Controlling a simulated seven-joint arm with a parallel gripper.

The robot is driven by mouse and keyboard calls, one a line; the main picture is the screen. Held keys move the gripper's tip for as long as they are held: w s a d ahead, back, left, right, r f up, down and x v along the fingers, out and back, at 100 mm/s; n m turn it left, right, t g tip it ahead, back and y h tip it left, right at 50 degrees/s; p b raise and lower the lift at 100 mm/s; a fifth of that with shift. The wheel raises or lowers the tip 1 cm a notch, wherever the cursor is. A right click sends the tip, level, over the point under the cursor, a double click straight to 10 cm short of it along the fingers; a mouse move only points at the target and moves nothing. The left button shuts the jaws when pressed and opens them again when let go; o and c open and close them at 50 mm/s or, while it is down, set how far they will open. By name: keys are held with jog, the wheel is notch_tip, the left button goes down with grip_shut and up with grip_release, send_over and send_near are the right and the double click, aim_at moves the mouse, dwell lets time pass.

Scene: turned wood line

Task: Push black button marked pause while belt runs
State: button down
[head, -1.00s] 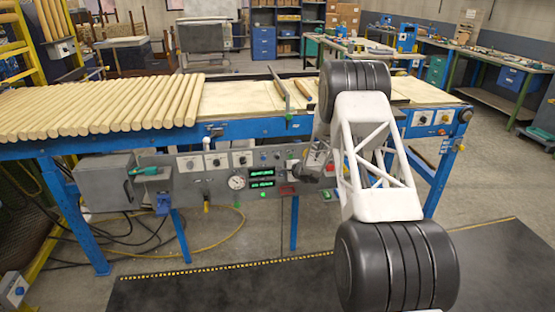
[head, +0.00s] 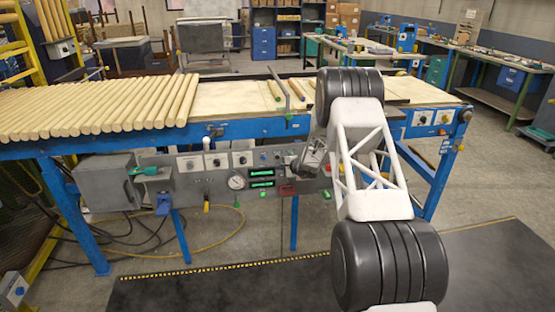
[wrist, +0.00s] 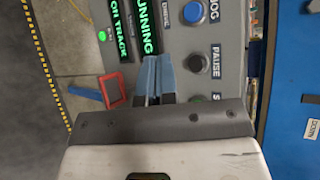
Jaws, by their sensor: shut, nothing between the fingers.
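The black button (wrist: 193,62) marked PAUSE shows in the wrist view on the grey control panel (wrist: 228,60), between the blue JOG button (wrist: 193,12) and a partly hidden green button (wrist: 198,98). My gripper (wrist: 158,58) is shut and empty. Its blue-grey fingertips appear just left of the PAUSE button, over the panel beside the green display (wrist: 145,25) reading RUNNING. I cannot tell whether they touch the panel. In the head view my gripper (head: 297,166) is in front of the panel's right part, and the black button is hard to pick out there.
The belt (head: 235,96) carries wooden rods (head: 100,106) packed at left and a few loose ones (head: 274,90) further right. A red-framed part (wrist: 114,90) lies left of my fingers. The blue conveyor frame (wrist: 290,60) is on the right in the wrist view.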

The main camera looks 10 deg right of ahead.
jog(key=shift+w+r, duration=0.1)
jog(key=shift+w, duration=3.2)
dwell(1.1)
jog(key=shift+s, duration=0.2)
dwell(0.3)
jog(key=shift+s, duration=0.55)
jog(key=shift+s, duration=2.55)
